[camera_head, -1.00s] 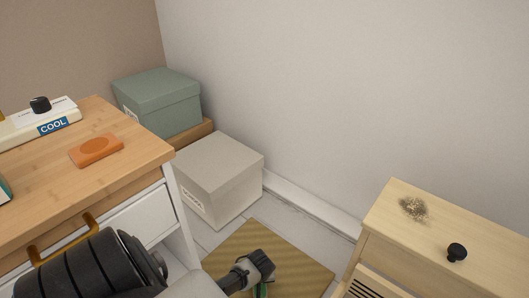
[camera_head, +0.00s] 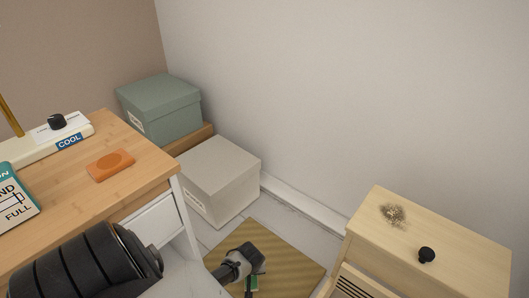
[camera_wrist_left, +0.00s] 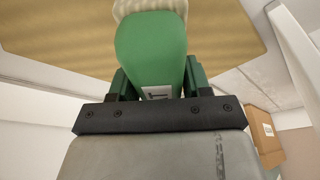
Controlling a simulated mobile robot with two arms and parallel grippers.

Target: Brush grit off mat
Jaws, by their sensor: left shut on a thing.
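A patch of brown grit (camera_head: 393,214) lies on top of the light wooden cabinet (camera_head: 460,238) at the right in the head view. A yellow-brown mat (camera_head: 290,258) lies on the floor between the desk and the cabinet. My left gripper (camera_head: 250,278) is over the mat's near left part in the head view. In the left wrist view, the gripper (camera_wrist_left: 160,88) is shut on a green-handled brush (camera_wrist_left: 150,45), with a pale tip at the top edge. Whether the brush touches anything is unclear. My right gripper is not in view.
A wooden desk (camera_head: 130,190) on the left holds an orange slab (camera_head: 111,165), a white strip labelled COOL and a teal-edged card. A black knob (camera_head: 427,255) stands on the cabinet. Grey (camera_head: 220,175) and green (camera_head: 160,105) boxes stand by the wall.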

